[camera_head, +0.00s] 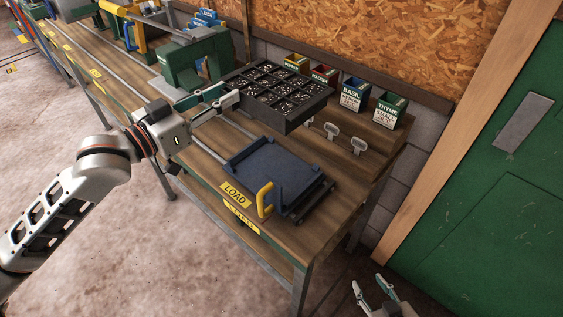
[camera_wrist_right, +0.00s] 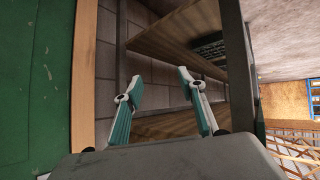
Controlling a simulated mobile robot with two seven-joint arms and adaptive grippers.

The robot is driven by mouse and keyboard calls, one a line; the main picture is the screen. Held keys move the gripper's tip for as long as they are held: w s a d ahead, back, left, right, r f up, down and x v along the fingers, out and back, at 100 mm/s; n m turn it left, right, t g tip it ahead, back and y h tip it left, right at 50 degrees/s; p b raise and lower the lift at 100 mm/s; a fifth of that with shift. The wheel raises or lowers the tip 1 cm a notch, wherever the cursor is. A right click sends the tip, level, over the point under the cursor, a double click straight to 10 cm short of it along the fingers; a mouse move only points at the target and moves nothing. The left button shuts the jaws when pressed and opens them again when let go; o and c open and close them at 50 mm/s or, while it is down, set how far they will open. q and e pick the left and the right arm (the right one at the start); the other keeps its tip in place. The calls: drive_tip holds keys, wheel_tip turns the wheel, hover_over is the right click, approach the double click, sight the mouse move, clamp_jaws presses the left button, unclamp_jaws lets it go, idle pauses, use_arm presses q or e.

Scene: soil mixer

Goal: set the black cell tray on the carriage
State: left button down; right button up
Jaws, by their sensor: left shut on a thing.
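The black cell tray (camera_head: 266,115) has a grid of cells with pale-flecked dark contents. My left gripper (camera_head: 228,101) is shut on its left edge. The tray looks roughly level, behind the carriage and apart from it; its height over the bench is hard to judge. The carriage (camera_head: 268,168) is a dark blue plate with raised corners and a yellow handle (camera_head: 265,199), and its top is empty. My right gripper (camera_head: 375,294) is open and empty, low in front of the bench's right end. It also shows in the right wrist view (camera_wrist_right: 158,86).
The wooden bench (camera_head: 213,143) carries rails and a yellow LOAD label (camera_head: 235,194). Seed boxes, including BASIL (camera_head: 354,94) and THYME (camera_head: 390,110), stand along the back, with small white tags (camera_head: 358,145) before them. A green machine (camera_head: 195,62) stands left of the tray. A green door (camera_head: 500,190) is at right.

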use_arm(q)
wheel_tip(320, 180, down, 20)
drive_tip(key=b, duration=0.2)
drive_tip(key=shift+b, duration=0.4)
use_arm(e)
drive_tip(key=shift+w+a+f+y, duration=0.15)
drive_tip(key=shift+a+f+y, duration=0.15)
drive_tip(key=shift+a+f, duration=0.5)
drive_tip(key=shift+r, duration=0.1)
